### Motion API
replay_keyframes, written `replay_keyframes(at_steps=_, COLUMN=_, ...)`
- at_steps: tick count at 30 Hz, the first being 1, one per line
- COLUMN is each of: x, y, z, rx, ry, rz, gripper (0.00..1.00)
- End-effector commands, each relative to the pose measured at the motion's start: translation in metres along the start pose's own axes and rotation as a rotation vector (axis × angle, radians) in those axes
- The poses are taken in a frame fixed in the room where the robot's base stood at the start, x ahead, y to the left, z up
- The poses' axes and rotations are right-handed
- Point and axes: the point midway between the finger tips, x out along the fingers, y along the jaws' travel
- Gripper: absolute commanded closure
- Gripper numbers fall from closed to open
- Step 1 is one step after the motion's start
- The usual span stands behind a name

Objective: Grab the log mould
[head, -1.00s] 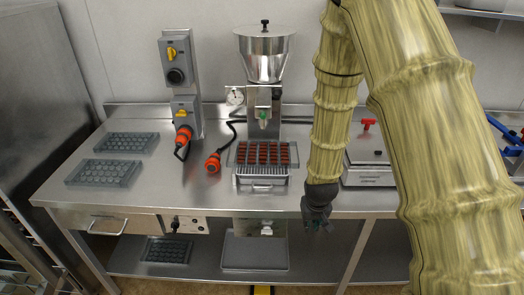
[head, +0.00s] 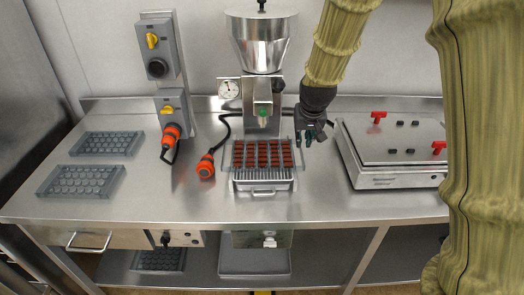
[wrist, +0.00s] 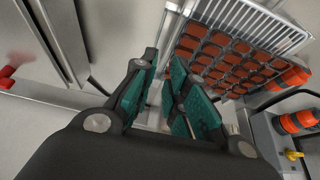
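A clear mould with rows of reddish-brown log-shaped cavities (head: 265,154) lies on a wire rack below the metal hopper. It also shows in the wrist view (wrist: 222,50), just beyond the fingers and to their right. My gripper (head: 310,141) is just right of the mould in the head view, near its right edge. The wrist view shows its green-padded fingers (wrist: 161,75) apart, with nothing held between them. I cannot tell its exact height above the mould.
The hopper machine (head: 262,45) stands over the mould's back edge. An orange plug (head: 206,166) lies to the left. Two grey moulds (head: 80,181) are at the far left. A metal box with red knobs (head: 392,150) stands right. The front counter is clear.

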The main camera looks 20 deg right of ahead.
Motion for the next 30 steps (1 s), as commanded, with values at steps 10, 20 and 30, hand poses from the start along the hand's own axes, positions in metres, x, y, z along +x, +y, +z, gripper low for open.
replay_keyframes(at_steps=10, x=0.029, y=0.018, z=0.001, rx=0.022, ry=-0.001, rz=0.008, gripper=0.85)
replay_keyframes(at_steps=20, x=0.052, y=0.018, z=0.001, rx=0.022, ry=0.001, rz=0.009, gripper=0.85)
replay_keyframes(at_steps=30, x=0.073, y=0.018, z=-0.002, rx=0.019, ry=-0.001, rz=0.007, gripper=0.85)
